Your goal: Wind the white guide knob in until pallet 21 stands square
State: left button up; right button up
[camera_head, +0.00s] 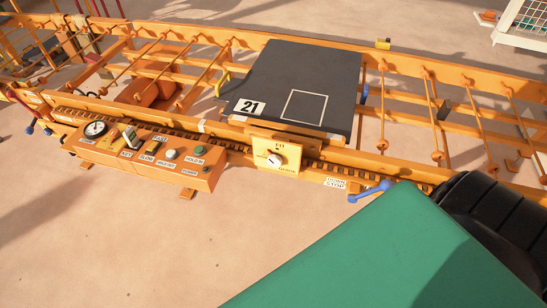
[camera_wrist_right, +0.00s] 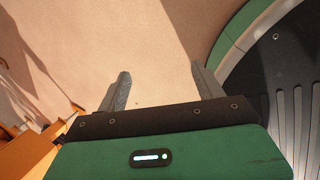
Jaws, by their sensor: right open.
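Pallet 21 (camera_head: 330,75) is a dark flat board on the orange roller frame, with a white "21" label and a thin white outlined square. Whether it stands exactly square to the rails is hard to tell. The white guide knob (camera_head: 274,160) sits on a yellow plate (camera_head: 262,152) on the frame's near side, below the pallet, by the words "FIT" and "GUIDE". My right gripper (camera_wrist_right: 163,78) is open and empty in the right wrist view, over bare floor. Its fingers do not show in the head view, and neither does my left gripper.
An orange control box (camera_head: 150,158) with a gauge, switches and buttons stands left of the knob. A blue-handled lever (camera_head: 370,191) sticks out right of it. The orange frame (camera_head: 470,75) runs across the view. Floor in front is clear. My green arm covers the lower right.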

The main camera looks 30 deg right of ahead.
jog(key=w+r+n+t+h+b, duration=0.25)
jog(key=w+r+n, duration=0.35)
jog(key=w, duration=0.6)
jog(key=n+t+h+b, duration=0.4)
jog(key=n+t+h, duration=0.15)
jog(key=h, duration=0.45)
send_near(273, 163)
jog(key=shift+n, duration=0.45)
jog(key=x, duration=0.8)
jog(key=shift+d+r, duration=0.1)
jog(key=shift+r, duration=0.05)
pick_arm(q)
jog(key=w+d+r, duration=0.2)
jog(key=w+r, duration=0.5)
jog(key=w, duration=0.3)
jog(key=shift+w+d+r+t, duration=0.15)
jog(key=shift+d+r+t, duration=0.15)
jog(key=shift+r, duration=0.05)
pick_arm(e)
jog(key=shift+c, duration=0.2)
